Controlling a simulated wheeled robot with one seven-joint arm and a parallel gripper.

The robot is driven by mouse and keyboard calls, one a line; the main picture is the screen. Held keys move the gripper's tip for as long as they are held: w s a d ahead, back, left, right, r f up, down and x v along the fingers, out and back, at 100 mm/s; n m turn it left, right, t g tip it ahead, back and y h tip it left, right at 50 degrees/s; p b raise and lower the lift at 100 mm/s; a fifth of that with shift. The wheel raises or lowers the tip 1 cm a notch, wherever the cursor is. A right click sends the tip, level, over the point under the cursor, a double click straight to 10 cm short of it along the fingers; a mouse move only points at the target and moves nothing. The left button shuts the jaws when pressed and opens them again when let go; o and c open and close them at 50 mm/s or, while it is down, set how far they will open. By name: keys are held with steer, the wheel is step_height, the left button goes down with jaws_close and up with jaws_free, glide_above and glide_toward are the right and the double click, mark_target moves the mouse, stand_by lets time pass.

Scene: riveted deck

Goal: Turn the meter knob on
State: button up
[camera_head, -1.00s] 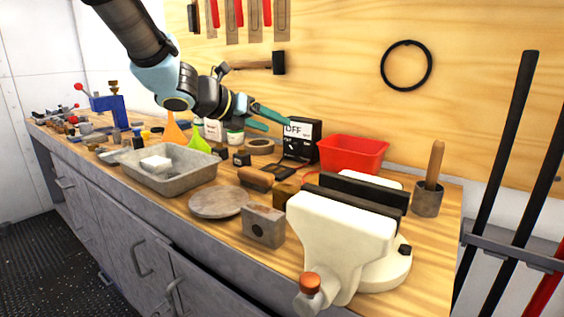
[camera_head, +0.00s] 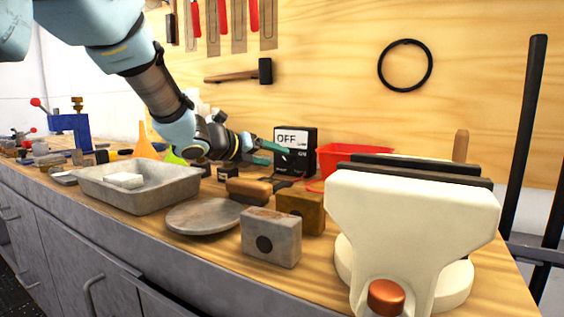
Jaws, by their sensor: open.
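The meter (camera_head: 306,153) is a small black box standing upright at the back of the workbench. Its white display reads OFF. The knob on its lower face cannot be made out clearly. My gripper (camera_head: 278,154) has two green fingers and reaches in from the left, just in front of the meter's left side. The fingers are apart with nothing seen between them. I cannot tell whether a fingertip touches the meter.
A red bin (camera_head: 350,160) stands right of the meter. A large cream vise (camera_head: 410,215) fills the front right. A metal block (camera_head: 271,237), a round disc (camera_head: 205,217), a wooden-handled brush (camera_head: 249,188) and a grey tray (camera_head: 140,190) crowd the bench in front.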

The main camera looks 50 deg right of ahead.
mark_target(286, 160)
steer(key=x, duration=0.5)
jaws_close()
stand_by(0.6)
